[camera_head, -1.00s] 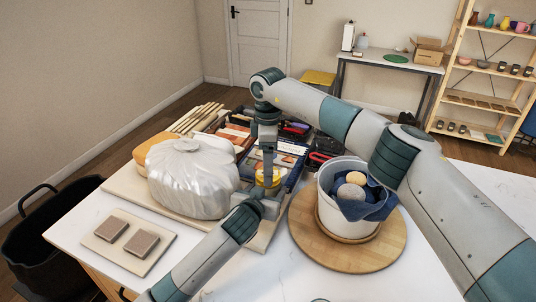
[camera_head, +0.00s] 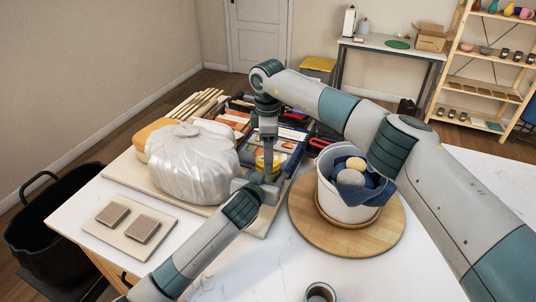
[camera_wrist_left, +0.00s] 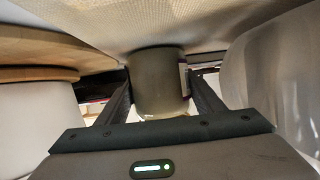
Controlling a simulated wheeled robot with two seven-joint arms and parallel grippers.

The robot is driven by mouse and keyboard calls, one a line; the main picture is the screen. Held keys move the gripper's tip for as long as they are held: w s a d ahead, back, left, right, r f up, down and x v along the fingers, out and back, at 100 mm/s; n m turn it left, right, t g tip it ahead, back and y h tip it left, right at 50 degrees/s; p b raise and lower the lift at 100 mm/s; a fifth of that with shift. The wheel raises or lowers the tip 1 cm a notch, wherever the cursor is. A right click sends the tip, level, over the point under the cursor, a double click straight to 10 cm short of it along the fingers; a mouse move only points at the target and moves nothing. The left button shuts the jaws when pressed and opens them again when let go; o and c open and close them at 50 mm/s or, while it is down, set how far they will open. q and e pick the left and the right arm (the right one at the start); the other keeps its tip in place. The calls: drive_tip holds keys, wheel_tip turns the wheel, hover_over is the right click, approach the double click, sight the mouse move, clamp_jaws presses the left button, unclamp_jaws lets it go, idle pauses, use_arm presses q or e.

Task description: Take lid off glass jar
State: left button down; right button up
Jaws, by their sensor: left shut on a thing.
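The jar (camera_wrist_left: 158,82) shows in the left wrist view as a greyish-olive cylinder between the two fingers of my left gripper (camera_wrist_left: 160,90). In the head view my left gripper (camera_head: 262,187) reaches in from the lower left and is shut on the jar, which is mostly hidden there. A yellow round part (camera_head: 262,160), apparently the lid, shows at the top of the jar. My right gripper (camera_head: 268,166) points straight down over the yellow part. Its fingertips are too small and covered to tell whether they grip it.
A plastic-wrapped lump (camera_head: 192,165) stands close on the left. A white bucket (camera_head: 340,205) with a blue cloth and balls stands on a round wooden board (camera_head: 335,238) on the right. A tool tray lies behind. A cup (camera_head: 320,292) is near the front edge.

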use_arm(q)
drive_tip(key=shift+f, duration=0.1)
use_arm(e)
drive_tip(key=n, duration=0.6)
drive_tip(key=shift+w+r, duration=0.1)
drive_tip(key=n, duration=0.7)
drive_tip(key=shift+n, duration=0.3)
drive_tip(key=n, duration=0.5)
drive_tip(key=shift+n, duration=0.3)
drive_tip(key=n, duration=2.7)
drive_tip(key=shift+r, duration=0.1)
drive_tip(key=n, duration=0.7)
